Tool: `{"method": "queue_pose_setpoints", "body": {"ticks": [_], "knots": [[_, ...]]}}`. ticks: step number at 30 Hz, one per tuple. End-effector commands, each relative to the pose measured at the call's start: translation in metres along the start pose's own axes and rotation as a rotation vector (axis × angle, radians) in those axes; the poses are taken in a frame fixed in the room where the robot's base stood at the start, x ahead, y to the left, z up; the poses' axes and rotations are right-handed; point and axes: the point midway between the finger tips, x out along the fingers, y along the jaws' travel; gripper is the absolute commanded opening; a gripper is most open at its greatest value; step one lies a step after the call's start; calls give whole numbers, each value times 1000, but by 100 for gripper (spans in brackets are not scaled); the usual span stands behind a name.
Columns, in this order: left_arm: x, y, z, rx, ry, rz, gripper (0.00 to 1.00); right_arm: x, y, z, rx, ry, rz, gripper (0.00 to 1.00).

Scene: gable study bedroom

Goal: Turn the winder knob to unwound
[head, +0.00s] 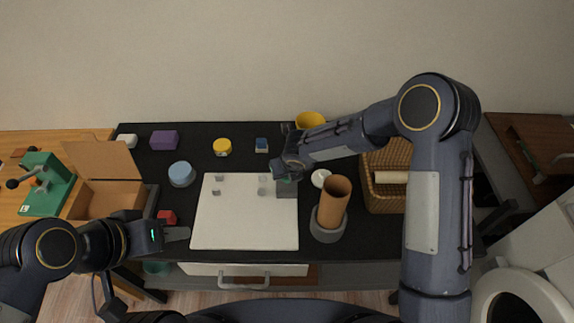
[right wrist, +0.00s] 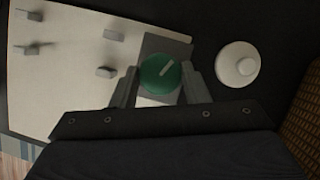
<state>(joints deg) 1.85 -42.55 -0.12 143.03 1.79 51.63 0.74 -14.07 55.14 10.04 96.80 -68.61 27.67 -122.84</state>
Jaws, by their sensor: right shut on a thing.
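The winder knob (right wrist: 158,78) is a round green dial with a pale line that points up and to the right in the right wrist view. It sits on a dark grey block (right wrist: 165,45) at the edge of a white board (right wrist: 60,75). My right gripper (right wrist: 160,82) is shut on the knob, one finger on each side. In the head view my right gripper (head: 287,180) reaches down at the board's upper right and mostly hides the knob. My left gripper (head: 180,233) is low beside the white board (head: 240,225), apart from the knob; its jaw opening is unclear.
A white round piece (right wrist: 238,64) lies close right of the knob. A brown cylinder (head: 334,200) in a grey holder and a wicker basket (head: 385,195) stand further right. A red block (head: 167,216) is by my left gripper. Several small grey pieces stand on the board.

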Motion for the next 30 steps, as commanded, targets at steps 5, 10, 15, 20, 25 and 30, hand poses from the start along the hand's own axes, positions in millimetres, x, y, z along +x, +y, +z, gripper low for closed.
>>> {"method": "queue_pose_setpoints", "body": {"ticks": [5,10,15,20,25,30], "knots": [[-24,11,-12,0,0,0,36,-5,-1,1,-138,4,61,18],[-35,16,-18,0,0,0,36,-3,-2,1,-251,2,109,18],[-41,19,-20,0,0,0,36,-1,-2,1,-338,1,144,18],[-44,20,-22,0,0,0,36,0,-2,1,-388,0,163,18],[-45,20,-23,0,0,0,36,0,-2,1,-414,1,173,18],[-45,20,-23,0,0,0,36,0,-2,0,-422,1,175,18]]}}
